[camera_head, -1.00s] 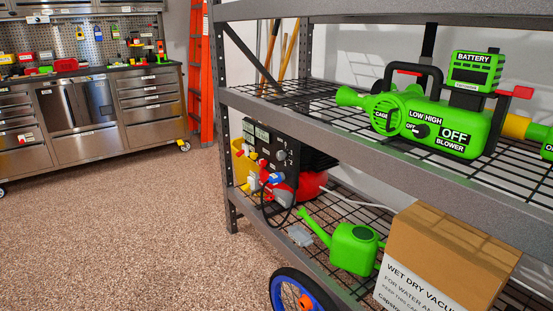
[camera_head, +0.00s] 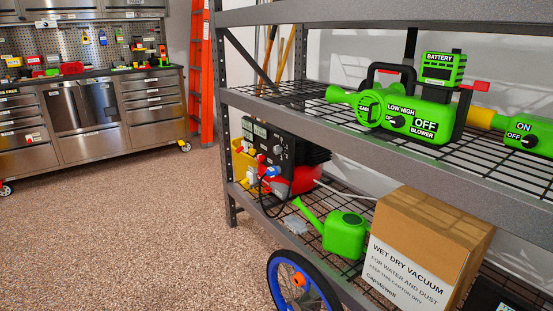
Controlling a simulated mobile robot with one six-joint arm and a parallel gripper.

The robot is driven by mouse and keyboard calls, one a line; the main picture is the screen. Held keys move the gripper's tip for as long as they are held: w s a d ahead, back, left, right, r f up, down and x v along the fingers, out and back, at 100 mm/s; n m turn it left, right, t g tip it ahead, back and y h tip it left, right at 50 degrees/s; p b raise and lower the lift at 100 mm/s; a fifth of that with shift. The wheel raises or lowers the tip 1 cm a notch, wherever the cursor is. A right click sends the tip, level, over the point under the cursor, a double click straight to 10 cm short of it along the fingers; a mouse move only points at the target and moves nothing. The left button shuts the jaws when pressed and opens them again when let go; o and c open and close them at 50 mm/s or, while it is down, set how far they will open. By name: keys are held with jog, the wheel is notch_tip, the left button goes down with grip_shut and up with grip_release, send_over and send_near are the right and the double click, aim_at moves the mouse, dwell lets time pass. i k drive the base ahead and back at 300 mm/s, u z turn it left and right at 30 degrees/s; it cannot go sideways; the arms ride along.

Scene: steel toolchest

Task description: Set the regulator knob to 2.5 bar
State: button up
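A machine with a black front panel (camera_head: 268,142) stands on the lower rack shelf, with a red part (camera_head: 306,180) beside it. The panel carries meters, small knobs and blue, red and yellow fittings. I cannot tell whether any of these is the regulator knob; no bar scale or reading is legible. My gripper does not show in the camera_head view.
The grey rack's middle shelf edge (camera_head: 370,146) holds a green blower (camera_head: 436,118). Below are a green watering can (camera_head: 345,234) and a cardboard box (camera_head: 438,232). A blue-rimmed wheel (camera_head: 272,281) stands in front. The steel toolchest (camera_head: 62,104) is far left. The speckled floor (camera_head: 130,230) between is clear.

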aim_at(278, 150)
jog(key=k, duration=0.95)
jog(key=u, duration=0.35)
jog(key=i, duration=0.45)
jog(key=u, duration=0.75)
jog(key=i, duration=0.5)
jog(key=u, duration=0.55)
jog(key=i, duration=1.6)
jog(key=z, duration=0.15)
